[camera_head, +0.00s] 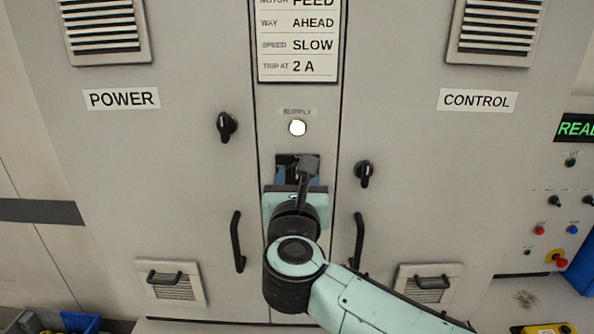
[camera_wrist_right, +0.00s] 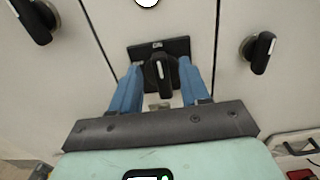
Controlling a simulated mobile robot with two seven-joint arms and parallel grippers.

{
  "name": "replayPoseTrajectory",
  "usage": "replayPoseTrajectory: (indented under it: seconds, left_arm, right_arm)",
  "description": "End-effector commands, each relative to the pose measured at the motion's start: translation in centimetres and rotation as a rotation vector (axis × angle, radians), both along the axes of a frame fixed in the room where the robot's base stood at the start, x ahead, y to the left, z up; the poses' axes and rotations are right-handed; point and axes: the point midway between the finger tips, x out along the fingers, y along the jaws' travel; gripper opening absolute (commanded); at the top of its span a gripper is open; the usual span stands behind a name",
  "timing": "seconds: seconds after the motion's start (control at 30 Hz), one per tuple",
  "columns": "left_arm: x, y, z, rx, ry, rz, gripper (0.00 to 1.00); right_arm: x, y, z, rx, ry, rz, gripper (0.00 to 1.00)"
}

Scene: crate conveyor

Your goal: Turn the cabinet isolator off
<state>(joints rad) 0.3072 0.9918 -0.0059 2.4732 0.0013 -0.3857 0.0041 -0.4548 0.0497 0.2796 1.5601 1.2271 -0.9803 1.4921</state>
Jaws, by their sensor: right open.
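The cabinet isolator is a black rotary handle (camera_wrist_right: 160,76) on a black plate (camera_wrist_right: 178,47), on the cabinet's middle panel. In the right wrist view the handle stands about upright. In the head view only part of the plate (camera_head: 284,158) shows; my gripper and wrist hide most of the handle. My right gripper (camera_wrist_right: 160,68) is open, its blue fingers on either side of the handle. I cannot tell whether they touch it. In the head view the gripper (camera_head: 297,173) is in front of the plate. My left gripper is not in view.
A white supply lamp (camera_head: 297,128) is lit above the isolator. Black door knobs (camera_head: 227,126) (camera_head: 364,173) and door handles (camera_head: 238,242) (camera_head: 358,240) flank the middle panel. A control panel with a green display (camera_head: 577,128) is at the right. A blue bin (camera_head: 80,321) is at the lower left.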

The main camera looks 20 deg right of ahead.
Motion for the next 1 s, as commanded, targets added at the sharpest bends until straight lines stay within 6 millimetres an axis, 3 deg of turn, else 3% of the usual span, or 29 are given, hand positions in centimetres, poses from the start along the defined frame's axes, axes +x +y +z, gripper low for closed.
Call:
replayPoseTrajectory:
  seconds: [0.13,0.43,0.47,0.6,1.0]
  left_arm:
    - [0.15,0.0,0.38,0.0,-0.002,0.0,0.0]
    - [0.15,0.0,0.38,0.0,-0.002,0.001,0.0]
    - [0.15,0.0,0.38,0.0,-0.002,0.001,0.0]
    - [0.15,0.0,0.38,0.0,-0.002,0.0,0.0]
    - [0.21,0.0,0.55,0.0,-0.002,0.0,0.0]
  right_arm:
    - [1.15,-0.34,0.02,-0.001,0.0,-0.001,0.46]
    - [1.38,-0.43,-0.07,-0.001,0.0,0.0,0.46]
    - [1.37,-0.42,-0.07,-0.001,0.0,0.0,0.42]
    - [1.36,-0.41,-0.06,-0.001,0.0,0.0,0.0]
    - [1.37,-0.3,-0.03,-0.045,0.014,0.0,0.0]
